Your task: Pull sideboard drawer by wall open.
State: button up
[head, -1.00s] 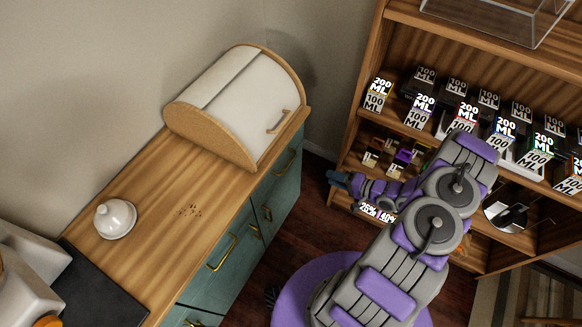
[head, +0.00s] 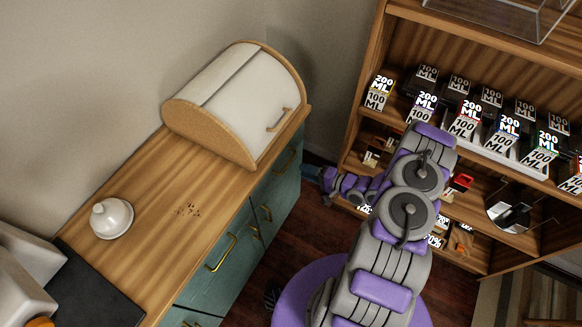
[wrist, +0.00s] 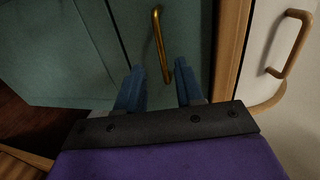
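The teal sideboard (head: 203,284) with a wooden top runs along the wall at left in the head view, its fronts shut. A gold handle (head: 287,160) shows on its far front by the wall, below the bread box. In the wrist view a gold bar handle (wrist: 159,45) on a teal front (wrist: 190,30) lies ahead, its lower end near the gap between my fingers. My gripper (wrist: 159,82) is open, its two blue fingers apart with nothing held. In the head view my gripper (head: 314,172) is just right of the sideboard's far end; contact cannot be told.
A bread box (head: 236,105) with a wooden handle, also at right in the wrist view (wrist: 290,45), sits on the sideboard's far end. A white domed dish (head: 112,218) is nearer. A shelf unit (head: 372,60) with labelled boxes stands at right. Dark floor lies between.

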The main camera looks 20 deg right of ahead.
jog(key=b+x, duration=0.1)
jog(key=x, duration=0.6)
jog(key=shift+w+a, duration=0.1)
grip_shut()
dwell(0.3)
jog(key=shift+f, duration=0.1)
dwell(1.0)
